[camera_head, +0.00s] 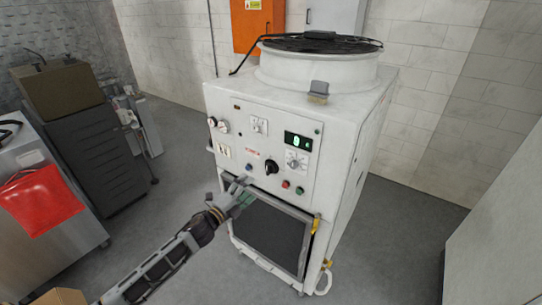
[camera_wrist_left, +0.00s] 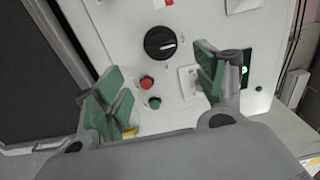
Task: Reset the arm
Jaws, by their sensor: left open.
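My left gripper (camera_head: 237,190) reaches in from the lower left in the head view, in front of the lower left part of the white machine's control panel. In the left wrist view the left gripper (camera_wrist_left: 160,95) is open and empty, with its green-padded fingers spread apart. Between them show the black rotary knob (camera_wrist_left: 160,43), the red button (camera_wrist_left: 147,83) and the green button (camera_wrist_left: 155,103). The white ozone washer (camera_head: 350,130) stands upright in the middle of the head view. Its black knob (camera_head: 271,167) is right of my gripper. My right gripper is not in view.
A dark-fronted lower door (camera_head: 268,235) is below the panel, with yellow latches on its right. A grey cabinet with a red cloth (camera_head: 42,200) and a dark drawer unit (camera_head: 95,150) stand at the left. A pale surface (camera_head: 500,220) is at the right. Grey floor lies between.

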